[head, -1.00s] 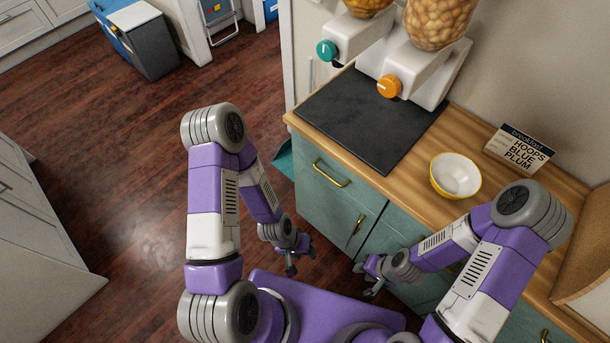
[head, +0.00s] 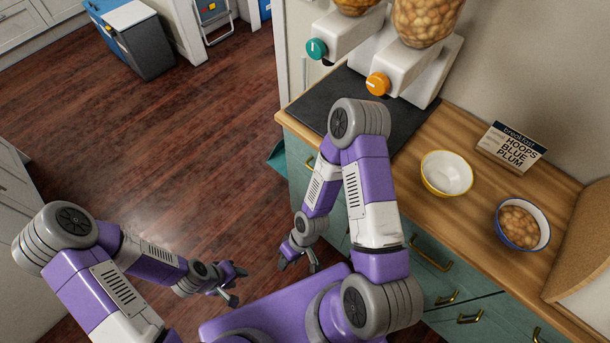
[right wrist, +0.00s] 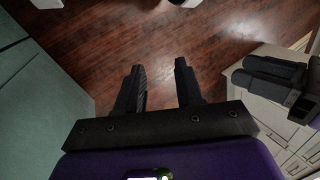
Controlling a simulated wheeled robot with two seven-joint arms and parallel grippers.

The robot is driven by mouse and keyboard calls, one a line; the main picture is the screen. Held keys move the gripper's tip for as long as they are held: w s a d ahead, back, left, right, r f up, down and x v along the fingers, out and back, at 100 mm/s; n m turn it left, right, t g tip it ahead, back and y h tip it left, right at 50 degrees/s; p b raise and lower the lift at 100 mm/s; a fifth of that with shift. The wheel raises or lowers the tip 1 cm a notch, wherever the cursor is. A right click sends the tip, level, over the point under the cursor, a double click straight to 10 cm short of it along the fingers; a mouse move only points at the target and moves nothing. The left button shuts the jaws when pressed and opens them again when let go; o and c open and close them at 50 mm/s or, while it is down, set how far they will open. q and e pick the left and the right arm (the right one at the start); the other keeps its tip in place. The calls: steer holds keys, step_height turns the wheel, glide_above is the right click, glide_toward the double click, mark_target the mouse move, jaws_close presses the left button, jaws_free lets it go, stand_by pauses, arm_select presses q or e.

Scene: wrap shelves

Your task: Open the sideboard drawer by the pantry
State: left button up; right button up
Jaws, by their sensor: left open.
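The teal sideboard (head: 297,150) with a wooden top stands at the right in the head view. My left gripper (head: 233,284) is open and empty, further left over the floor.
On the top stand cereal dispensers (head: 405,70), a dark mat (head: 318,103), a white bowl with yellow rim (head: 447,173), a filled blue bowl (head: 519,227) and a sign (head: 512,147). Wooden floor (head: 180,130) is free to the left. White cabinets (head: 12,190) stand at the left edge.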

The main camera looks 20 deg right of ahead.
steer(key=s+d+f+n+g+h, duration=0.25)
steer(key=s+n+g+h, duration=0.2)
steer(key=n, duration=0.85)
steer(key=w+d+r+n+t+h, duration=0.25)
steer(key=d+n+h, duration=0.4)
steer(key=n, duration=0.35)
steer(key=w+d+r+n+t+h+b, duration=0.1)
steer(key=w+r+n+t+h, duration=0.4)
steer(key=w+n, duration=0.35)
steer(key=w+r+n+t+h, duration=0.3)
steer(key=w+r+n+t, duration=0.1)
steer(key=w+r+n, duration=0.4)
steer(key=w+d+f+m+b, duration=0.1)
steer(key=w+d+f+b, duration=0.1)
steer(key=d, duration=0.4)
steer(key=shift+w+d+t, duration=0.4)
steer(key=shift+w, duration=0.35)
jaws_close()
